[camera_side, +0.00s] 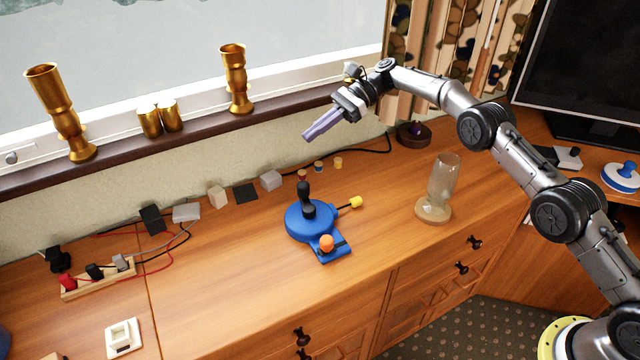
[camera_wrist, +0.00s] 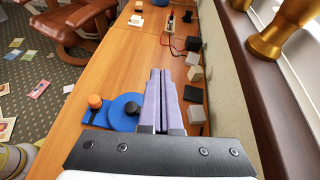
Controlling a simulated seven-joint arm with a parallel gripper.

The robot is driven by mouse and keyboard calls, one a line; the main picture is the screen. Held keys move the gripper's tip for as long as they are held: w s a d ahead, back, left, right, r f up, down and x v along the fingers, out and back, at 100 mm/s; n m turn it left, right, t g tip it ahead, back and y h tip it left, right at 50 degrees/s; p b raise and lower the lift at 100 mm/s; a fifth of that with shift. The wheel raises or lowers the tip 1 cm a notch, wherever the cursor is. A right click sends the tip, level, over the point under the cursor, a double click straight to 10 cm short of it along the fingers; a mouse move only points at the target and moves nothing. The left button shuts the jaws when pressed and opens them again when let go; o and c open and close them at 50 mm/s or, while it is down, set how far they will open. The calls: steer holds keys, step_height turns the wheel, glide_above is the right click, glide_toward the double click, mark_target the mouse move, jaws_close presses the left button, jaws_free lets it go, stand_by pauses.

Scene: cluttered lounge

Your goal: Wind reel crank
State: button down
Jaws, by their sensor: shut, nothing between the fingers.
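The blue reel (camera_side: 309,221) lies on the wooden cabinet top, with a black upright knob (camera_side: 305,192) on it. A blue base plate with an orange knob (camera_side: 327,243) sits at its front, and a rod with a yellow tip (camera_side: 355,202) sticks out to the right. My gripper (camera_side: 308,135) is shut and empty, in the air above and behind the reel, apart from it. In the wrist view, the shut purple fingers (camera_wrist: 161,74) hide part of the reel (camera_wrist: 126,110); the orange knob (camera_wrist: 95,101) shows left of them.
A glass jar (camera_side: 441,182) on a wooden base stands right of the reel. A row of small blocks (camera_side: 217,196) lies along the wall. A power strip (camera_side: 98,277) with cables is at the left. Gold vases (camera_side: 236,80) stand on the sill.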

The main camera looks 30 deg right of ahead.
steer(key=s+d+n+t+h, duration=0.65)
steer(key=s+n+h, duration=0.4)
steer(key=n, duration=0.25)
glide_toward(306, 197)
steer(key=shift+t+y, duration=0.25)
steer(key=shift+t, duration=0.1)
steer(key=shift+w+d+f, duration=0.2)
steer(key=shift+w+f, duration=0.45)
steer(key=shift+f, duration=0.2)
steer(key=shift+w+d+f, duration=0.2)
steer(key=shift+w+f, duration=0.5)
steer(key=shift+f, duration=0.15)
steer(key=shift+w+d+f, duration=0.25)
steer(key=shift+w+f, duration=0.4)
steer(key=shift+f, duration=0.15)
steer(key=shift+w+n+y, duration=0.1)
steer(key=shift+n+y, duration=0.3)
steer(key=shift+n, duration=0.1)
